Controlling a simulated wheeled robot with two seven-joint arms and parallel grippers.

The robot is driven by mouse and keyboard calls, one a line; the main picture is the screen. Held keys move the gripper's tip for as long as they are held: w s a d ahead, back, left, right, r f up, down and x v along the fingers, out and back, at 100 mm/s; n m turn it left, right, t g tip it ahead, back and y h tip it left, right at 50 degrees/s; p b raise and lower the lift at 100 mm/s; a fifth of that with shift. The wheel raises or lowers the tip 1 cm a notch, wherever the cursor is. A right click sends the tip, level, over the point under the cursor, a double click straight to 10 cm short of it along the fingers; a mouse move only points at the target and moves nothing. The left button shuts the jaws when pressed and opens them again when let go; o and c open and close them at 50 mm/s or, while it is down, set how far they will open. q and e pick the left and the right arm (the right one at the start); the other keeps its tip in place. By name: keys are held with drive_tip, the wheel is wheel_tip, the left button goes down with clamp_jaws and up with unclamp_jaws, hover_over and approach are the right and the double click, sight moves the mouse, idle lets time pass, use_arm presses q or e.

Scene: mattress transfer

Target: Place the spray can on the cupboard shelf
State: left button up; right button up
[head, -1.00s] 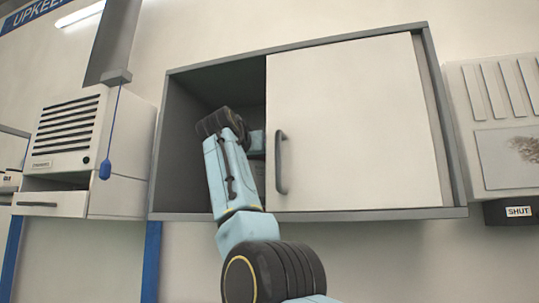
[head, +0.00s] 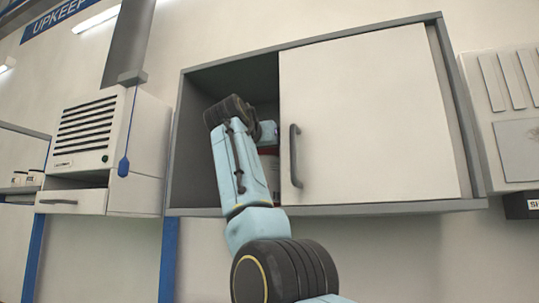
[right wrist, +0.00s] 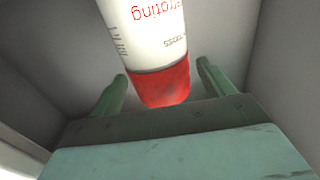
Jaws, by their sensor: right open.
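The spray can (right wrist: 150,35) is white with red print and a red end band. In the right wrist view it stands between the two green fingers of my right gripper (right wrist: 162,72). The fingers are spread, with a gap on each side of the can. In the head view my right arm reaches into the open left half of the grey cupboard (head: 196,160). A sliver of the can (head: 269,168) shows beside the door edge; the rest is hidden by my arm and the door. My left gripper is not in view.
A white cupboard door (head: 365,120) with a dark handle (head: 295,156) covers the right part of the cupboard. Free room shows left of my wrist inside the cupboard.

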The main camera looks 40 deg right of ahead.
drive_tip(key=b+v, duration=0.2)
drive_tip(key=v, duration=0.7)
drive_tip(key=shift+a, duration=0.2)
